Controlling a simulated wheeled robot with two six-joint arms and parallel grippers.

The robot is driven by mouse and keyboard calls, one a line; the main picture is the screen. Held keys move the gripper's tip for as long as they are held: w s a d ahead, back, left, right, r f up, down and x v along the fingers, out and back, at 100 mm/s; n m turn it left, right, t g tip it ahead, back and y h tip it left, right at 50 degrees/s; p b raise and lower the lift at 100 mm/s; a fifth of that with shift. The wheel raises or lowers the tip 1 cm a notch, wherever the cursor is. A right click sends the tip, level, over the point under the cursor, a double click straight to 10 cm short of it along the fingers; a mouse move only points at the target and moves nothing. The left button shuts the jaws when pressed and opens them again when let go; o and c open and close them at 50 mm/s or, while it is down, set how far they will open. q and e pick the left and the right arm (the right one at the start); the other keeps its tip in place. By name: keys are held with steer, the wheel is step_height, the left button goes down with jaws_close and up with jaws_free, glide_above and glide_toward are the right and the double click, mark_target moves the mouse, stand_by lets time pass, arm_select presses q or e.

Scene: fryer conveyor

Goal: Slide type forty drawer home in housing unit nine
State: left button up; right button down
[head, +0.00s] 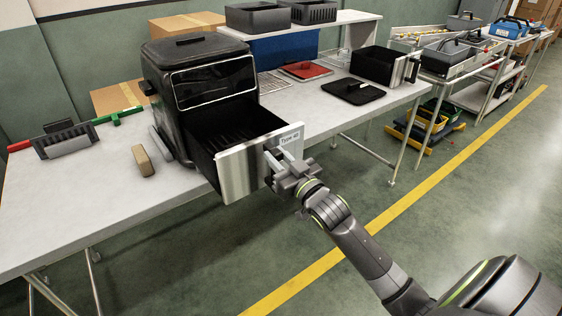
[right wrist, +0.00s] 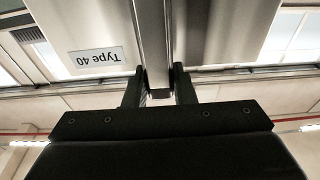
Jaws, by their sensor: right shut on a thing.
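The black fryer housing (head: 160,105) stands on the grey table; no unit number can be read on it. The drawer, with a silver front (head: 238,168) and a "Type 40" label, sticks well out of the housing's lower opening, its dark basket showing between. My right gripper (head: 284,172) is at the right part of the drawer front. In the right wrist view the gripper (right wrist: 159,88) is shut on the drawer's upright handle (right wrist: 155,45), with the drawer front (right wrist: 100,25) behind it. My left gripper is not in view.
A tan block (head: 143,161) and a dark slotted part (head: 65,139) lie left of the housing. A second drawer (head: 378,66), a black lid (head: 353,91) and a red lid (head: 305,70) lie to the right. The floor in front is clear.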

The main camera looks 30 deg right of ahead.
mark_target(266, 147)
steer(key=shift+f+b+x, duration=0.15)
steer(key=shift+b+x, duration=0.3)
steer(key=shift+x, duration=0.75)
steer(key=shift+f+b+x, duration=0.15)
steer(key=shift+b+x, duration=0.25)
steer(key=shift+x, duration=0.8)
steer(key=shift+r+p, duration=0.1)
steer(key=shift+p, duration=0.45)
steer(key=shift+w, duration=0.15)
steer(key=d+f+b+x, duration=0.1)
steer(key=f+b+x, duration=0.1)
steer(key=b+x, duration=0.4)
steer(key=a+x, duration=0.1)
steer(key=x, duration=0.4)
stand_by(1.5)
steer(key=shift+f+b, duration=0.45)
steer(key=shift+f, duration=0.15)
stand_by(0.7)
